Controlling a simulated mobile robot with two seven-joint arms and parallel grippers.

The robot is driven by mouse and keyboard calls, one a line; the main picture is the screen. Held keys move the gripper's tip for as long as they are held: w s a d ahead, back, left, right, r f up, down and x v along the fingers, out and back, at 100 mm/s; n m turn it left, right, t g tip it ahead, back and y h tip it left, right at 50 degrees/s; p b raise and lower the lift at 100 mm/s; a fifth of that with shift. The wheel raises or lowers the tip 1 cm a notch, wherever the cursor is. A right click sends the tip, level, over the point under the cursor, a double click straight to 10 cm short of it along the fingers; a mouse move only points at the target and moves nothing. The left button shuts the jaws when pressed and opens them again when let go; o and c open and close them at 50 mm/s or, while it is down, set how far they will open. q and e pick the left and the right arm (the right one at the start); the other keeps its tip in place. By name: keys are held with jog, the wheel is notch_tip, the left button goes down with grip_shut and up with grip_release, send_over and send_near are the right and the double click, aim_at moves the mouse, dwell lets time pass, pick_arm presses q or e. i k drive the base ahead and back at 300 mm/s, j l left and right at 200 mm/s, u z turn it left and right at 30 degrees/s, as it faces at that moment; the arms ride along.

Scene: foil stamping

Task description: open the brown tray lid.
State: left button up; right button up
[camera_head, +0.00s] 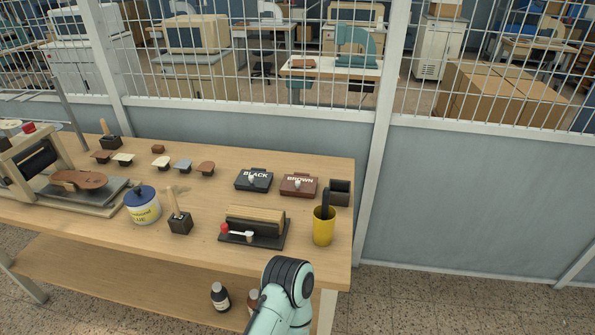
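The brown tray (299,186) is a small reddish-brown box marked BROWN, near the back right of the wooden table. Its lid (299,181) appears closed, with a pale knob at its front middle. A matching dark tray marked BLACK (254,180) stands just to its left, a small gap apart. A pale green arm link of mine comes in at the bottom, in front of the table's right end and well short of the brown tray. Neither of my grippers shows.
The table (130,240) also holds a dark block with a wooden roller (256,222), a yellow cup (323,230), a dark open box (340,192), a glue tin (143,206) and a press (35,165) at left. A mesh-topped partition (240,143) stands behind.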

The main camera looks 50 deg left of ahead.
aim_at(306, 185)
jog(key=i+l+u, duration=0.15)
jog(key=u, duration=0.3)
jog(key=i+l+u, duration=0.2)
jog(key=u, duration=0.2)
jog(key=i+l+u, duration=0.1)
jog(key=l+u, duration=0.15)
jog(key=u, duration=0.2)
